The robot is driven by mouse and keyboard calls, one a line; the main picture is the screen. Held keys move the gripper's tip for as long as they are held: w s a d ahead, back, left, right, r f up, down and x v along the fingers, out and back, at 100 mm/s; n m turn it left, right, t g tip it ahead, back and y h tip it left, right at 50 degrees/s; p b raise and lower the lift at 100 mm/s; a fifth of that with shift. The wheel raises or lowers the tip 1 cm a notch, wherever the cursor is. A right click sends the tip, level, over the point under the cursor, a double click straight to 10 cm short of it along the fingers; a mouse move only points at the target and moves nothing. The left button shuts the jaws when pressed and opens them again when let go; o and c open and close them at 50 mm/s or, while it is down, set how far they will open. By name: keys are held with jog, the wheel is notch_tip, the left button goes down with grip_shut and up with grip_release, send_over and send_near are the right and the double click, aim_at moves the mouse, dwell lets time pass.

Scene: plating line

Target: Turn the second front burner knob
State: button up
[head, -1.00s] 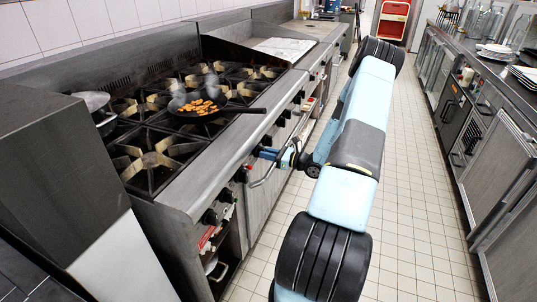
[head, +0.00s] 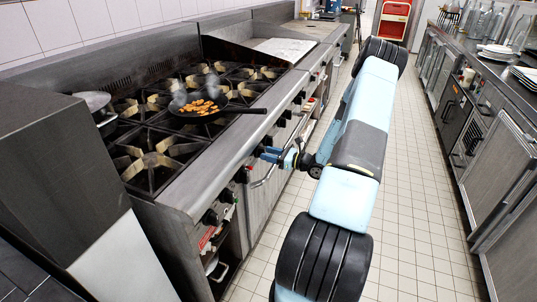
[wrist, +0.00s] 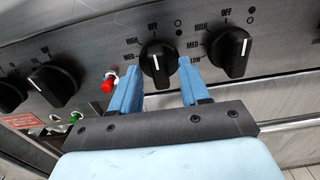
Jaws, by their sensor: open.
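In the wrist view, a black knob (wrist: 157,63) with a white line sits on the steel front panel, its grip bar nearly upright under the OFF mark. My gripper (wrist: 159,67) is open, with one blue fingertip at each side of this knob. I cannot tell whether either finger touches it. Another black knob (wrist: 230,52) is to its right, and a third knob (wrist: 53,84) is to its left. In the head view, my gripper (head: 268,152) is at the range's front panel, and the knob between its fingers is hidden.
A red button (wrist: 108,84) is just left of the left finger. An oven door handle (head: 262,178) juts out below the gripper. A pan (head: 203,106) with food stands on the burners, its handle over the front edge. The tiled aisle is clear on the right.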

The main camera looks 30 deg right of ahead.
jog(key=v, duration=1.3)
jog(key=shift+w, duration=0.1)
jog(key=s+a+r+n+g+h, duration=0.1)
jog(key=s+a+r+n+g, duration=0.2)
jog(key=a+r+n+g, duration=1.45)
jog(key=s+a+r+n+t+h, duration=0.4)
jog(key=s+a+r+n+h, duration=0.1)
jog(key=s+r, duration=0.4)
jog(key=s+a+r+n+t+h, duration=0.5)
jog(key=s+r, duration=0.5)
jog(key=r, duration=0.2)
jog(key=shift+s+a+r+n, duration=0.3)
jog(key=shift+a+n, duration=0.25)
jog(key=shift+a, duration=0.45)
